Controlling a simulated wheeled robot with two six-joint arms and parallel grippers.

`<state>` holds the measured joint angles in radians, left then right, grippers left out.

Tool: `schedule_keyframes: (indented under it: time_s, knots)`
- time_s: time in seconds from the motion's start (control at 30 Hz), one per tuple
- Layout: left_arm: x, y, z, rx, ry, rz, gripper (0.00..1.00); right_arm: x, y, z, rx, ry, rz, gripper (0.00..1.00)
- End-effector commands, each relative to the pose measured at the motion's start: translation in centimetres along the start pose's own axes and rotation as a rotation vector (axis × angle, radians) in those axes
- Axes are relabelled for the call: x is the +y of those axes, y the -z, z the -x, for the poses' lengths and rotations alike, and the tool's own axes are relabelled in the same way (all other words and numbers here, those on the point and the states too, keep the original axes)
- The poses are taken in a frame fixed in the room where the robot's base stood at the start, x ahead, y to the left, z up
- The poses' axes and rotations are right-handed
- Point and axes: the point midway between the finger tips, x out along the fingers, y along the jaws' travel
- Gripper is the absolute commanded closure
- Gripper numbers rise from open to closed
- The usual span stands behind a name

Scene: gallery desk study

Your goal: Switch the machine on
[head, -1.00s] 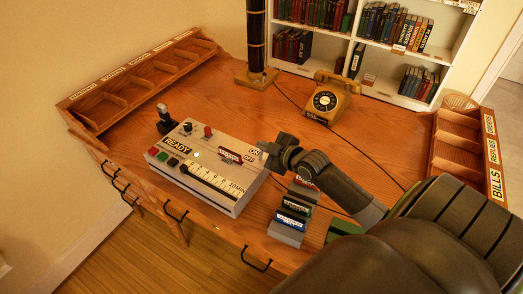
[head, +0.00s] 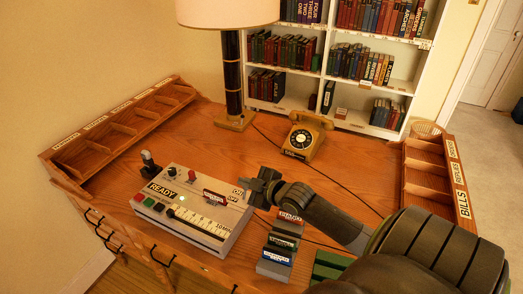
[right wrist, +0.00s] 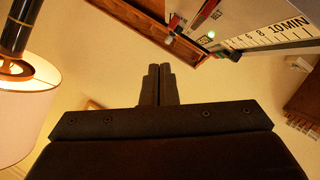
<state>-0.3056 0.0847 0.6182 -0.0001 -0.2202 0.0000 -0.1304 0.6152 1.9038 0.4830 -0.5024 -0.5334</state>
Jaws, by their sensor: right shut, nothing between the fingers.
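The machine (head: 190,222) is a pale grey box on the desk, with a READY label, a 10 MIN slider scale, colored buttons and knobs. Its ON and OFF labels (head: 236,195) are at the right rear corner. A small green light glows on its top in the right wrist view (right wrist: 211,34). My right gripper (head: 258,190) is shut and empty, right beside the ON/OFF corner. It partly hides that corner, and I cannot tell the switch's position or whether the fingers touch it. The shut fingers also show in the right wrist view (right wrist: 158,84). My left gripper is not in view.
A rack of labeled blocks (head: 277,255) stands right of the machine, under my right arm. A yellow telephone (head: 304,138) and a lamp (head: 232,80) are at the back. Wooden trays (head: 120,125) line both sides. Bare desk (head: 215,145) lies behind the machine.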

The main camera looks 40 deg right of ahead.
Motion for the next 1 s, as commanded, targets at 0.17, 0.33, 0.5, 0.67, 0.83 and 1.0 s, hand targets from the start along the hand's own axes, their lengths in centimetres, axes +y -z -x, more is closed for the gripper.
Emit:
schedule_keyframes:
  time_s: [0.17,0.33,0.5,0.67,0.83,1.0]
  knots:
    - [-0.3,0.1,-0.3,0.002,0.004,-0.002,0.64,0.2,-0.2,3.7,-0.001,0.001,0.007,1.0]
    - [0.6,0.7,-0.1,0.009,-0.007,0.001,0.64,0.3,-0.1,6.1,-0.001,0.0,0.004,1.0]
    - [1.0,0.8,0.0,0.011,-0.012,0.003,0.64,0.4,-0.1,7.1,0.001,-0.001,0.002,1.0]
    - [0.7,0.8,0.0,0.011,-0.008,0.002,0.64,0.4,-0.1,7.3,0.002,-0.001,0.0,1.0]
    - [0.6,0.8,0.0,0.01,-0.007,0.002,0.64,0.4,-0.1,7.3,0.002,-0.001,0.0,1.0]
    - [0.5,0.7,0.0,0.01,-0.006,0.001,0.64,0.4,-0.1,7.3,0.002,-0.001,0.0,1.0]
